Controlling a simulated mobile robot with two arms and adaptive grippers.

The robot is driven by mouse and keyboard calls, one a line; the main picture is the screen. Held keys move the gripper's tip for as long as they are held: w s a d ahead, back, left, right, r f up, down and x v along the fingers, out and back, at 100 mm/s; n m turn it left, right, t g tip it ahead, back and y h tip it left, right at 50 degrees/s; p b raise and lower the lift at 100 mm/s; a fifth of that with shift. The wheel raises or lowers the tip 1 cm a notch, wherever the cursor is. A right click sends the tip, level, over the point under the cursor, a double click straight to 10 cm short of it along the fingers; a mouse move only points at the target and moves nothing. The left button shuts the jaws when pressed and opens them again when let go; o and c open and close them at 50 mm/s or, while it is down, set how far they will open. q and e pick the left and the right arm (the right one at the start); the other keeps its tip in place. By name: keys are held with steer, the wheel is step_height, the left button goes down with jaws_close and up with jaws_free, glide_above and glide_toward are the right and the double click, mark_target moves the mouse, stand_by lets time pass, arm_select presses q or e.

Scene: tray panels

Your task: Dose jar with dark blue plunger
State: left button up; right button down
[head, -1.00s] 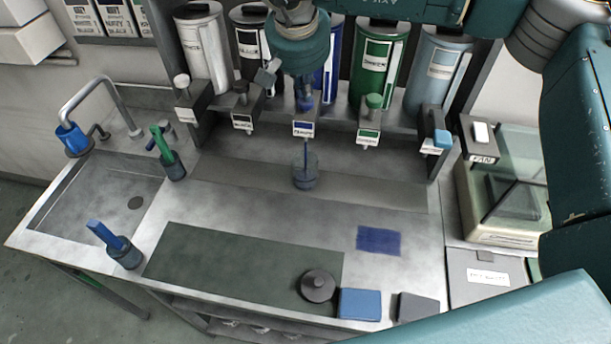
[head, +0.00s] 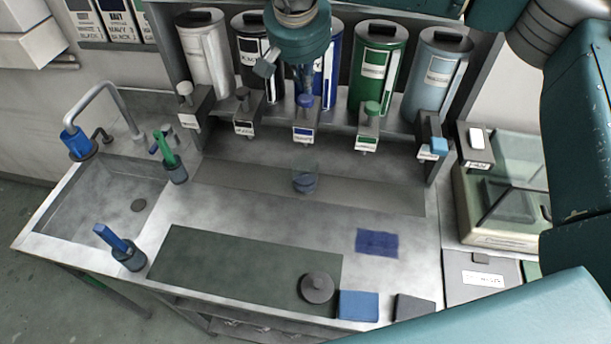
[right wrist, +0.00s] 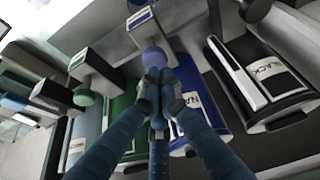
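The dark blue plunger (head: 305,101) stands up on its dispenser, above a label that seems to read NAVY, in front of the dark blue canister (head: 330,85). The clear jar (head: 305,180) stands upright on the bench below the spout, with dark blue contents low in it. My right gripper (head: 305,80) points down just above the plunger. In the right wrist view its fingertips (right wrist: 159,88) are drawn together with nothing between them, and the round blue knob (right wrist: 154,58) shows just beyond them. Contact with the knob cannot be told. My left gripper is out of view.
White, black, green and grey-blue canisters flank the blue one, each with its plunger; the green plunger (head: 370,108) is nearest on the right. A dark lid (head: 318,288), blue cloth (head: 377,242) and mat (head: 220,265) lie in front. A sink (head: 90,205) is left.

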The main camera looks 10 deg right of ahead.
mark_target(306, 99)
stand_by(0.7)
steer(key=shift+s+f+b, duration=0.1)
steer(key=shift+f+b, duration=1.55)
steer(key=shift+f, duration=0.5)
steer(key=shift+r, duration=0.2)
steer(key=shift+r+p, duration=1.3)
steer(key=shift+r, duration=0.7)
steer(key=shift+r, duration=0.15)
step_height(306, 99, up, 6)
steer(key=p, duration=0.4)
steer(key=shift+f, duration=0.2)
